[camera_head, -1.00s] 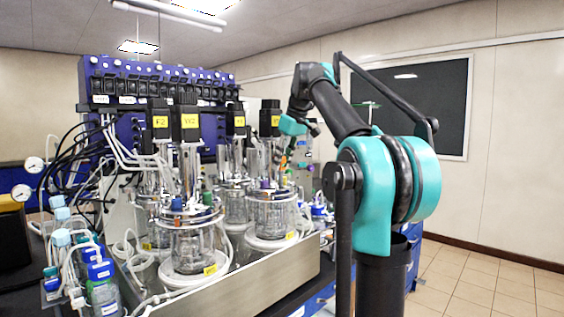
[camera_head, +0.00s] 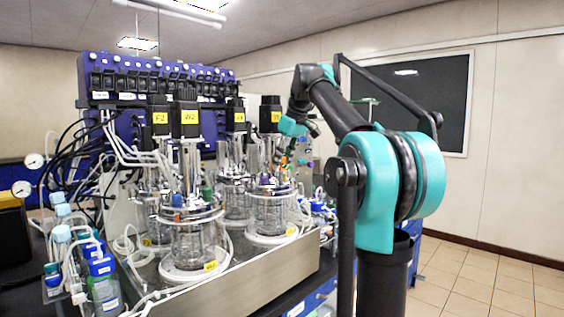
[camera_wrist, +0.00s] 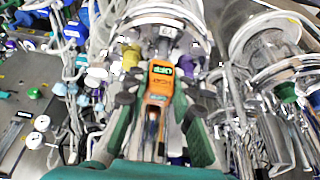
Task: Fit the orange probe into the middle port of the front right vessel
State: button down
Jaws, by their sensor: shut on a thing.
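The front right vessel (camera_head: 268,212) is a glass jar with a metal lid, a tall black-topped motor and coloured caps, standing on a white round base. My gripper (camera_head: 285,158) is small in the head view, just above the right side of this vessel's lid. In the wrist view, my gripper (camera_wrist: 157,112) is shut on the orange probe (camera_wrist: 158,82), which has a dark and green label. The probe's lower end is hidden, and I cannot tell whether it touches the lid. The middle port is not clearly visible.
Another glass vessel (camera_head: 192,240) stands to the left on the same steel base (camera_head: 270,280). Tubes and bottles (camera_head: 100,280) crowd the left front. A blue control unit (camera_head: 150,85) stands behind. Free floor (camera_head: 490,285) lies at the right.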

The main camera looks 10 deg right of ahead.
jog(key=shift+f, duration=0.4)
jog(key=shift+f, duration=0.35)
jog(key=shift+f, duration=0.25)
dwell(0.7)
jog(key=shift+f, duration=0.35)
jog(key=shift+f, duration=0.3)
dwell(0.5)
jog(key=c, duration=1.2)
grip_release()
